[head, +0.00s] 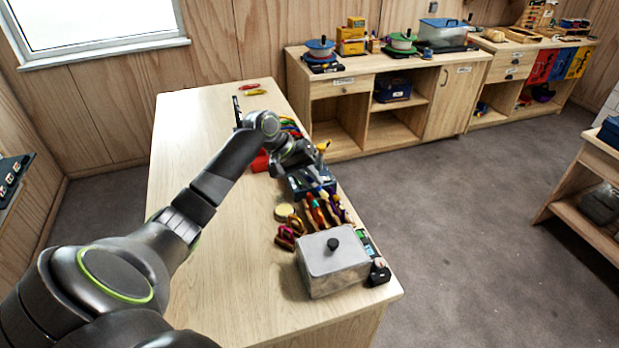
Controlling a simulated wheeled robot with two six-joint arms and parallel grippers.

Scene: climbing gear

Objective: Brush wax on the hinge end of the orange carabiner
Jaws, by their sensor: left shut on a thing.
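My left arm reaches over the table, and its gripper (314,165) is above a dark blue tray (322,184). It is shut on a small tool with a yellow upper end (322,147), perhaps a brush. The tool's lower end is hidden or too small to make out. Just nearer than the tray, a wooden rack (306,222) holds several coloured carabiners. An orange one (311,200) seems to stand among them, but its hinge end cannot be made out. A round tan tin (284,212), perhaps the wax, sits left of the rack. My right gripper does not show.
A grey metal box (332,268) with a black knob stands at the table's near right corner, beside a small dark device (379,272). Red and yellow items (252,90) lie at the far end. The table's left half (225,240) is largely clear.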

